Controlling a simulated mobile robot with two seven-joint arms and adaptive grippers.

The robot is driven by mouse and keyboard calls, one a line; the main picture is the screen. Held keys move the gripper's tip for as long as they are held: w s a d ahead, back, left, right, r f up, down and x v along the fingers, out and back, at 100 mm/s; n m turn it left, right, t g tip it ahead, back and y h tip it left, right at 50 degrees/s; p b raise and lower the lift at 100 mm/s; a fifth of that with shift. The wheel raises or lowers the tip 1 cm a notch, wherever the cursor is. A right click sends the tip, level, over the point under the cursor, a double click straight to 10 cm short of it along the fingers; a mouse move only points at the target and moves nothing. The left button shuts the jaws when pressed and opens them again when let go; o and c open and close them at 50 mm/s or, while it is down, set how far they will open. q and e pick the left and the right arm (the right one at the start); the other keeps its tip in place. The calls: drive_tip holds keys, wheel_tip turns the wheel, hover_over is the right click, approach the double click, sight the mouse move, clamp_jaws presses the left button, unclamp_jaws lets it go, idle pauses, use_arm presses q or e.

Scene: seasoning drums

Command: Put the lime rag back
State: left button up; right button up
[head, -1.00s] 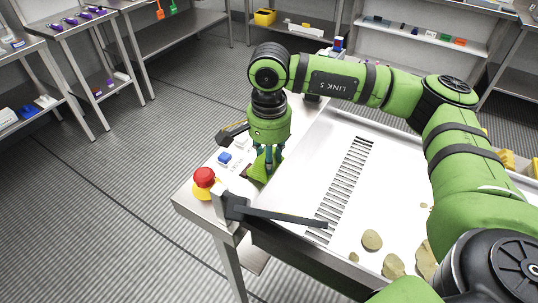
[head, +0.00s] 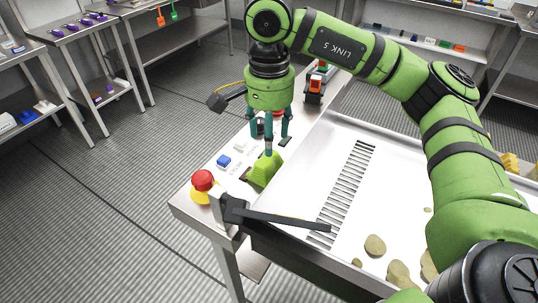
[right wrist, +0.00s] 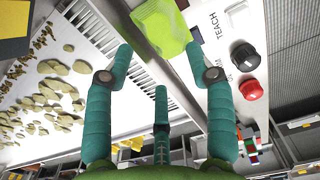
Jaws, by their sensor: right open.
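The lime rag (head: 264,170) lies bunched on the left edge of the white tray, beside the control panel, in the head view. In the right wrist view the rag (right wrist: 162,24) rests over the tray's rim, beyond the fingertips. My right gripper (head: 271,140) hangs above the rag with its teal fingers spread. In the right wrist view nothing is between the fingers of the gripper (right wrist: 160,62), and the rag is apart from them. My left gripper is not in view.
The white tray (head: 300,185) has a slotted strip and several tan chips. A red emergency button (head: 203,180) and a blue button (head: 224,161) sit on the panel. A black bar (head: 275,218) crosses the tray's near corner. Shelves stand behind open floor.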

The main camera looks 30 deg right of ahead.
sight(269, 159)
drive_tip(key=shift+r, duration=2.25)
